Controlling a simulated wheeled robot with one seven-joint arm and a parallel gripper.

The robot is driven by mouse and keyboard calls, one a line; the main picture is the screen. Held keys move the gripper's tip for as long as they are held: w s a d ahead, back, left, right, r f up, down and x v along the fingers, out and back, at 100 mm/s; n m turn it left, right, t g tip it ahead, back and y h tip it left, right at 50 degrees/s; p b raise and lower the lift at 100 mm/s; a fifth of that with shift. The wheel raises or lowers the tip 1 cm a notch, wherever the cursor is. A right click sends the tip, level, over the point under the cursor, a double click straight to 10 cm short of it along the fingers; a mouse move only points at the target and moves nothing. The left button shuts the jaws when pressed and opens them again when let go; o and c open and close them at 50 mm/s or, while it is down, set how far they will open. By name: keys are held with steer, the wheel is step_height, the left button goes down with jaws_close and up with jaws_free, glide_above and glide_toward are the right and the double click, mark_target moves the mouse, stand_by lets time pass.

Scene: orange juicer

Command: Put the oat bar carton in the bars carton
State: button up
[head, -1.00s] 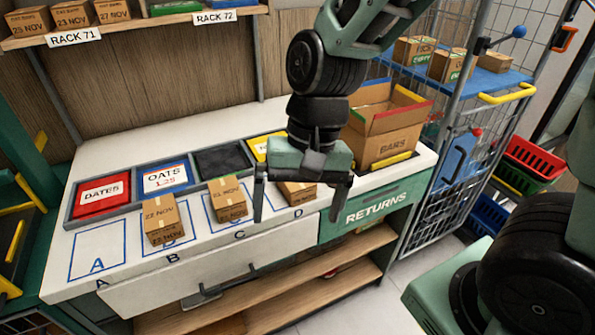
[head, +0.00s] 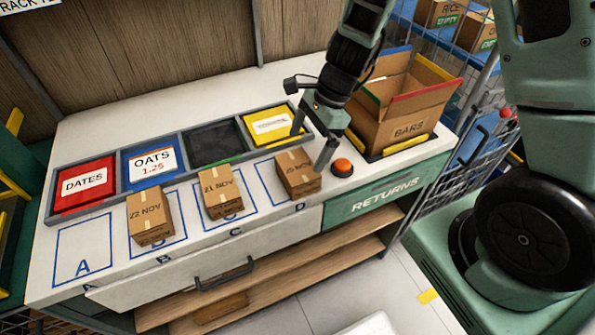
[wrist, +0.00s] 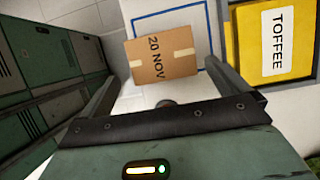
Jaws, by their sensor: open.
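Three small brown cartons stand on the white counter: one marked 22 NOV (head: 150,216) at square B, one marked 21 NOV (head: 220,193) at C, and one (head: 297,173) at D. The D carton reads 20 NOV in the wrist view (wrist: 165,57). I cannot read which is the oat bar carton. The larger bars carton (head: 402,133), with open flaps, stands at the counter's right end; its inside bottom is hidden. My gripper (head: 310,148) is open and empty, above and close to the D carton. In the wrist view the D carton appears between the fingers, apart from both.
A tray row behind the squares holds red DATES (head: 84,185), blue OATS (head: 153,165), a dark bin (head: 213,144) and yellow TOFFEE (head: 271,125). An orange button (head: 343,167) sits right of the D carton. Square A (head: 83,245) is empty. A wire cart stands at right.

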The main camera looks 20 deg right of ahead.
mark_target(298, 165)
steer(key=x, duration=0.9)
steer(key=shift+f+b, duration=0.15)
steer(key=shift+b, duration=0.15)
steer(key=c, duration=0.8)
